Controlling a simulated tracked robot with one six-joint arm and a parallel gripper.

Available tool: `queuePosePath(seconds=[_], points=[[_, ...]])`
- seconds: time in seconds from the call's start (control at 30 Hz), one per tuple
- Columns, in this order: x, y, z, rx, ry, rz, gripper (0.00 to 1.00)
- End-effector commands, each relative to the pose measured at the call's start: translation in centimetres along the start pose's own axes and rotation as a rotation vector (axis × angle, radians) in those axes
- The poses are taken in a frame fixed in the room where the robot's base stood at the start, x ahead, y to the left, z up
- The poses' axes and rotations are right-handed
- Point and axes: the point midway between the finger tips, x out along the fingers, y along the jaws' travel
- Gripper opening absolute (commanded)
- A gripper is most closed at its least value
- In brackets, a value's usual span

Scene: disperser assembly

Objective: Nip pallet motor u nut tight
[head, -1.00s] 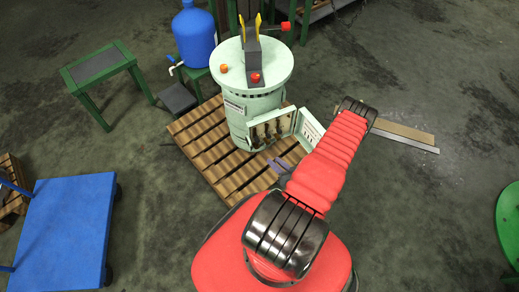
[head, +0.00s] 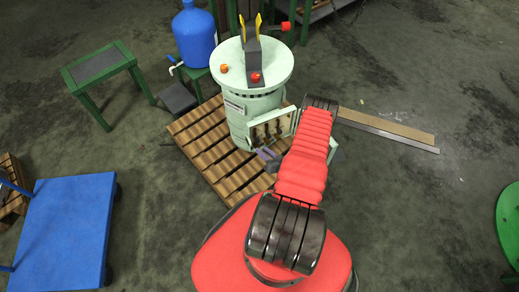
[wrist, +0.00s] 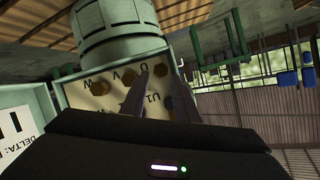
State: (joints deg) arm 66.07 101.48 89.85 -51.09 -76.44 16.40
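The pallet motor is a pale green upright cylinder (head: 262,95) with its terminal box open at the front. In the wrist view the cream terminal panel (wrist: 78,98) carries brass nuts and the letters W, V and U. The nut (wrist: 160,70) beside the U lies near my fingertips, between them in the picture. My gripper (wrist: 159,75) is open, with a gap between its two dark fingers, and points at the panel. Whether the fingers touch the nut I cannot tell. The fingers hide part of the panel's lower row.
The box door (wrist: 18,135) hangs open at the left in the wrist view. The motor stands on a wooden pallet (head: 207,155). A blue cart (head: 65,225), a green table (head: 97,65) and a blue jug (head: 194,37) stand around. Planks (head: 388,130) lie on the floor at right.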

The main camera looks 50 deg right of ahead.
Motion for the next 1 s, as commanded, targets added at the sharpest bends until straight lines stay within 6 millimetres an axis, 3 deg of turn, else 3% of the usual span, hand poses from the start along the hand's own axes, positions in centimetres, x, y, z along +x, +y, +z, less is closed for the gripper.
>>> queuePosePath(seconds=[0.3,0.63,1.0], points=[[3.4,-0.1,0.0,-0.001,0.0,-0.001,0.28],[3.7,0.0,0.0,0.001,0.0,0.0,0.28],[3.7,0.0,0.0,0.0,0.0,0.0,0.03]])
